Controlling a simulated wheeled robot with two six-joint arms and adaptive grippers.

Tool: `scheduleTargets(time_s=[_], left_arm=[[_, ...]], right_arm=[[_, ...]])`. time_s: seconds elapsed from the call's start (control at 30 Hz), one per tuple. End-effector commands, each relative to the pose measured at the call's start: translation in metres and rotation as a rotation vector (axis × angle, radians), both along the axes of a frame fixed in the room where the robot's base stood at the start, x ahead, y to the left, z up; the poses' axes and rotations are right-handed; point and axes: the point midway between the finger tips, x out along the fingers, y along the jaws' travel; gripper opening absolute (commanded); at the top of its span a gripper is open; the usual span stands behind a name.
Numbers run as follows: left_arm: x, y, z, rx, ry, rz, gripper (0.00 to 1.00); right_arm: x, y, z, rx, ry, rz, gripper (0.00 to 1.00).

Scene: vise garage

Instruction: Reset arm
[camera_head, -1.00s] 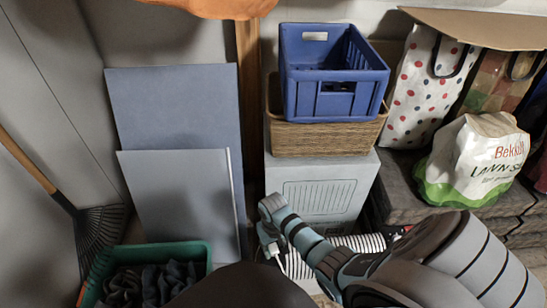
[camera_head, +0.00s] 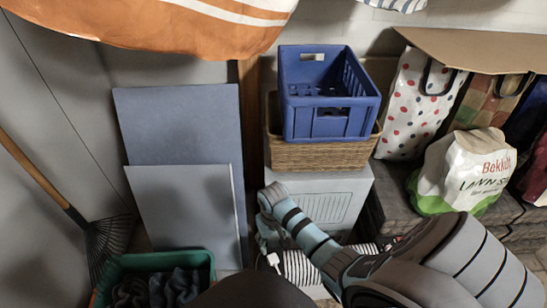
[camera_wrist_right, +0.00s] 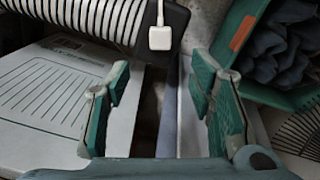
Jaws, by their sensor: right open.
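My right arm (camera_head: 310,234) reaches in from the lower right in the head view, with its wrist in front of a pale box. In the right wrist view my right gripper (camera_wrist_right: 160,88) is open, its two green fingers apart and nothing between them. It hangs above a dark gap between the pale box (camera_wrist_right: 55,95) and a panel edge. My left gripper is not in view.
A blue crate (camera_head: 330,122) sits in a wicker basket (camera_head: 320,155) on the pale box. Flat panels (camera_head: 185,205) lean left. A green bin (camera_head: 205,262) of dark cloth, ribbed hose (camera_head: 298,266), white plug (camera_wrist_right: 160,38) and lawn bag (camera_head: 462,175) are near.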

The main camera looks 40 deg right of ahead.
Motion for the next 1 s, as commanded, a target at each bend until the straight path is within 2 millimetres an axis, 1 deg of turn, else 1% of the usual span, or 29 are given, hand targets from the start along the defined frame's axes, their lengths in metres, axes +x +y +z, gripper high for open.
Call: scheduleTargets(time_s=[0.07, 0.53, 0.6, 0.67, 0.77, 0.87, 0.9, 1.0], left_arm=[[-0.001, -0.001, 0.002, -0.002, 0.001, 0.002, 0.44], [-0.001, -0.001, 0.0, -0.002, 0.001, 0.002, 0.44], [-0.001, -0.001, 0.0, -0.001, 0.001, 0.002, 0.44], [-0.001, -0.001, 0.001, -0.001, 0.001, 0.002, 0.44], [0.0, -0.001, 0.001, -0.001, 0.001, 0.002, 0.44], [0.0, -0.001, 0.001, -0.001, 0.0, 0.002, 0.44], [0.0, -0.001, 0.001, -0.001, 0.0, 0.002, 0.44], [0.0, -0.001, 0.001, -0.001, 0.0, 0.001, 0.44]], right_arm=[[0.0, 0.0, 0.004, 0.0, 0.001, 0.0, 0.49], [0.0, 0.0, 0.002, 0.001, 0.0, 0.001, 0.49], [-0.004, 0.001, 0.001, -0.002, -0.005, 0.01, 0.49], [-0.014, 0.004, 0.001, -0.01, -0.021, 0.035, 0.49], [-0.039, 0.011, 0.004, -0.032, -0.065, 0.097, 0.49], [-0.068, 0.018, 0.015, -0.057, -0.12, 0.164, 0.49], [-0.08, 0.021, 0.021, -0.067, -0.14, 0.189, 0.49], [-0.106, 0.028, 0.038, -0.086, -0.19, 0.241, 0.49]])
